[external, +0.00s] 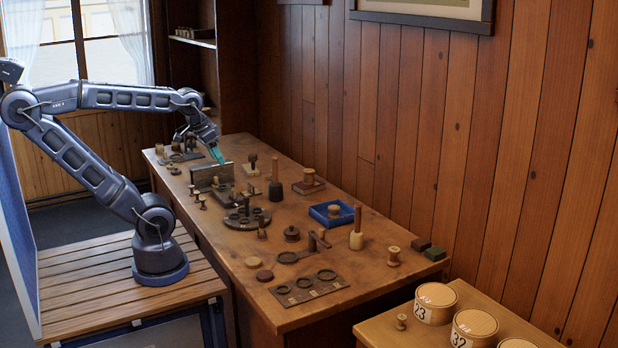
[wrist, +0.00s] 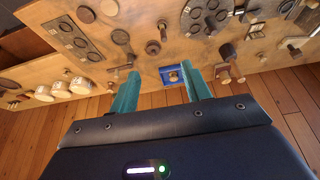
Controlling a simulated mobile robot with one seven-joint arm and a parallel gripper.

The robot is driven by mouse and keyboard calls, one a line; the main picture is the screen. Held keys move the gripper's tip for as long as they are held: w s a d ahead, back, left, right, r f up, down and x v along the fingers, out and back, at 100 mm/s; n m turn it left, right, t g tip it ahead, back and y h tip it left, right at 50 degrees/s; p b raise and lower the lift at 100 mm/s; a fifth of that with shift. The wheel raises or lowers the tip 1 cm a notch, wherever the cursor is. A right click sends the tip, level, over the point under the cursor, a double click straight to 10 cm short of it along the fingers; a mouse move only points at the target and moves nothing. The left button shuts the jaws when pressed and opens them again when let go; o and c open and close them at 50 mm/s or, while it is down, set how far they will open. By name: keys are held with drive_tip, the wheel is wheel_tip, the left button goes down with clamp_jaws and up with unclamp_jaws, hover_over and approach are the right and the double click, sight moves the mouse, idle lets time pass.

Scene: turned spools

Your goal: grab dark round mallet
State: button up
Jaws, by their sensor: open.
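The dark round mallet (external: 275,190) stands upright on the workbench, with its dark cylindrical head down and a reddish-brown handle up. In the wrist view what looks like the dark mallet (wrist: 228,52) is right of the fingers, small and partly crowded by nearby pieces. My gripper (external: 217,156) is above the far part of the bench, left of the mallet and apart from it. In the wrist view its two teal fingers (wrist: 163,80) are spread with nothing between them.
A paler mallet (external: 356,238) stands nearer the camera, beside a blue tray (external: 318,217) holding a spool. A spool on a dark block (external: 308,184) is right of the dark mallet. An upright grey plate (external: 212,177) is below my gripper. The plank wall borders the bench.

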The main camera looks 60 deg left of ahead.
drive_tip(key=w+a+r+m+g, duration=0.1)
drive_tip(key=w+a+r+m, duration=0.1)
drive_tip(key=w, duration=0.4)
drive_tip(key=w+a+r+m, duration=0.1)
drive_tip(key=w+a+m, duration=0.15)
drive_tip(key=w, duration=0.25)
drive_tip(key=m+g, duration=0.4)
drive_tip(key=m, duration=0.7)
hover_over(275, 157)
drive_tip(key=f, duration=0.7)
drive_tip(key=a+f, duration=0.1)
drive_tip(key=f, duration=0.3)
drive_tip(key=shift+w+f, duration=0.1)
drive_tip(key=shift+f, duration=0.4)
wheel_tip(275, 157, down, 5)
drive_tip(key=shift+f, duration=0.15)
drive_tip(key=shift+d+f, duration=0.15)
drive_tip(key=shift+f, duration=1.15)
drive_tip(key=shift+d+f, duration=0.1)
drive_tip(key=shift+f, duration=1.2)
clamp_jaws()
